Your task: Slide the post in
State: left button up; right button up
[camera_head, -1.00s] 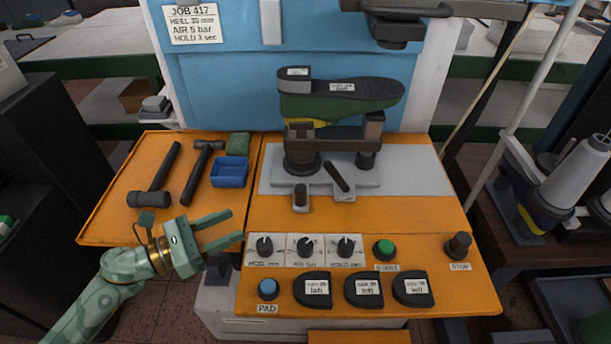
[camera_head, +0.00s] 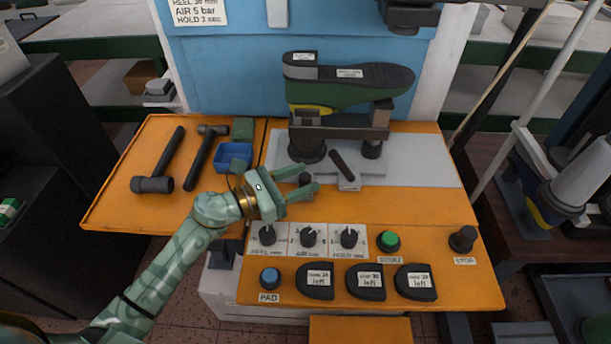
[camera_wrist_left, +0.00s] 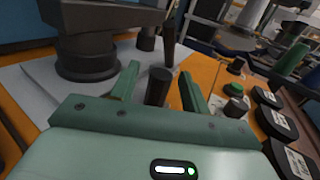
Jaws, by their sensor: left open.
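A short dark upright knob (camera_head: 305,178) stands on the machine's grey base plate, in front of the round foot under the shoe support post (camera_head: 307,150). In the left wrist view the knob (camera_wrist_left: 158,84) stands between my fingers. My left gripper (camera_head: 311,179) is open, its two green fingers on either side of the knob, apart from it as far as I can see. A dark green shoe on a last (camera_head: 345,90) sits sole up on the support. The knob's lower part is partly hidden by my gripper in the head view. My right gripper is not in view.
A tilted dark lever (camera_head: 342,165) stands just right of the knob. Dials (camera_head: 308,237), a green button (camera_head: 389,241) and a stop knob (camera_head: 463,239) line the front. Heel pieces (camera_head: 366,282) lie below. Hammers (camera_head: 205,157) and a blue tray (camera_head: 234,157) lie left.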

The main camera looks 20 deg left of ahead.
aim_at(343, 172)
pick_arm(q)
jog(key=shift+w+d, duration=0.45)
jog(key=shift+d, duration=0.05)
grip_shut()
jog(key=d, duration=0.1)
jog(key=w+d, duration=0.1)
jog(key=d, duration=0.2)
jog(key=shift+w+d, duration=0.25)
jog(key=shift+d, duration=0.15)
jog(key=shift+s+a, duration=0.1)
jog(key=shift+a, duration=0.1)
grip_release()
jog(key=v, duration=1.6)
jog(key=shift+s+a+b, duration=0.1)
jog(key=shift+s+b, duration=0.05)
jog(key=shift+b, duration=0.15)
